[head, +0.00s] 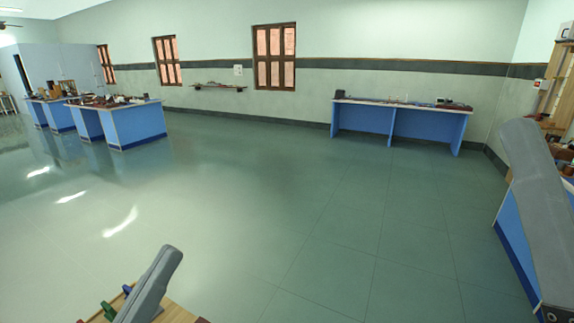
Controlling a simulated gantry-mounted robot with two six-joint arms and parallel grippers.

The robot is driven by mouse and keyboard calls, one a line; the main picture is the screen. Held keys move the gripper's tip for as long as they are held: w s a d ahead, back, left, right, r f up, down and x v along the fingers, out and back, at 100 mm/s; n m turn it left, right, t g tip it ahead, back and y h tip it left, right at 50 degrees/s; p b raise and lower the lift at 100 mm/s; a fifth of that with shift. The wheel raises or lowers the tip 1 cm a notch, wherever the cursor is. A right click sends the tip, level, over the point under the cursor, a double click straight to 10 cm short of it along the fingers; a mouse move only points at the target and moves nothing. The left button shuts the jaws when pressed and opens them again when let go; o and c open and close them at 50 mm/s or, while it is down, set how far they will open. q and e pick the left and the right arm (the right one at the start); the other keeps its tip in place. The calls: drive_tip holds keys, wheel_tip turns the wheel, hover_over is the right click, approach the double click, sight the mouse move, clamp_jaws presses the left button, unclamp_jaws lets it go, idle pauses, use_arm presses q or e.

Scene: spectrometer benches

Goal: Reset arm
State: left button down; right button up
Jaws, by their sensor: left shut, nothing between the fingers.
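My left arm's grey end (152,288) shows at the bottom left, over a wooden surface (182,314). My left gripper is there at the bottom edge, shut with nothing in it; its fingertips are hard to make out. My right arm's grey link (540,200) rises at the right edge, in front of a blue bench (512,240). The right gripper is not visible.
Small green, blue and red pieces lie by my left arm. Blue benches (140,124) with clutter stand at the far left. Another long bench (360,122) stands against the back wall. The tiled floor (270,200) between is clear.

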use_arm(q)
drive_tip(key=s+r+m+t+y+p, duration=0.1)
drive_tip(key=s+r+t+p, duration=0.1)
drive_tip(key=r, duration=0.7)
drive_tip(key=s+r+m+t+p, duration=0.1)
drive_tip(key=s+r+m+t, duration=0.15)
drive_tip(key=r, duration=0.75)
drive_tip(key=a+r+n+y+p, duration=0.2)
drive_tip(key=a+n+y, duration=0.3)
drive_tip(key=y, duration=0.4)
wheel_tip(320, 180, up, 36)
drive_tip(key=p, duration=3.5)
drive_tip(key=shift+s+d+f+t+p, duration=0.15)
drive_tip(key=shift+d+t+p, duration=0.2)
drive_tip(key=shift+t, duration=0.1)
use_arm(e)
wheel_tip(320, 180, up, 42)
